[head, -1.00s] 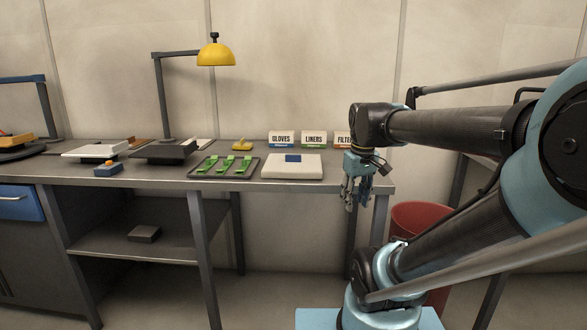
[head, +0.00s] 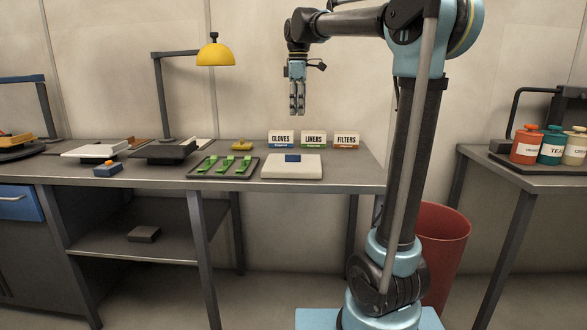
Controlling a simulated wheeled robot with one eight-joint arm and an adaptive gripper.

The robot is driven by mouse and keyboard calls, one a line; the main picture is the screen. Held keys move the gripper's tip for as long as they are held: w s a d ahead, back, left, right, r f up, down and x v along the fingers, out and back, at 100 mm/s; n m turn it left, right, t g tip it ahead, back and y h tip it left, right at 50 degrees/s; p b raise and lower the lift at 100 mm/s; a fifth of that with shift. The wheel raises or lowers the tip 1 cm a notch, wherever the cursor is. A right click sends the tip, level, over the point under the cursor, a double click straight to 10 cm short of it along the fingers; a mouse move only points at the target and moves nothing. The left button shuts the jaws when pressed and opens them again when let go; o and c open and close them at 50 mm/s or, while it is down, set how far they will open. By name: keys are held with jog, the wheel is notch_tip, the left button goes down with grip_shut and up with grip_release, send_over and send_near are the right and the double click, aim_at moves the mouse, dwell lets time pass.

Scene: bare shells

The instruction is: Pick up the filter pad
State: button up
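No thing is plainly marked as a filter pad. A card reading FILTERS (head: 346,139) stands at the right end of a row of label cards on the workbench. In front of the row lies a flat white slab (head: 292,172) with a small blue square (head: 293,158) on its back edge; I cannot tell if either is the pad. My gripper (head: 297,112) hangs fingers down in the air above the label cards, touching nothing. Its fingers look close together with nothing between them, but it is too small to tell how far they are open.
Cards reading GLOVES (head: 281,138) and LINERS (head: 313,139) stand beside the FILTERS card. A dark tray (head: 190,175) with green strips lies left of the slab. A yellow lamp (head: 216,54) rises behind. A red bin (head: 445,240) and a side table with labelled jars (head: 527,146) are at right.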

jog(key=w+a, duration=0.1)
send_near(293, 162)
jog(key=shift+w+d+f+n, duration=0.1)
jog(key=shift+w+f+n, duration=0.15)
jog(key=shift+w+n, duration=0.25)
jog(key=shift+s+f, duration=0.1)
jog(key=shift+f, duration=2.65)
grip_shut()
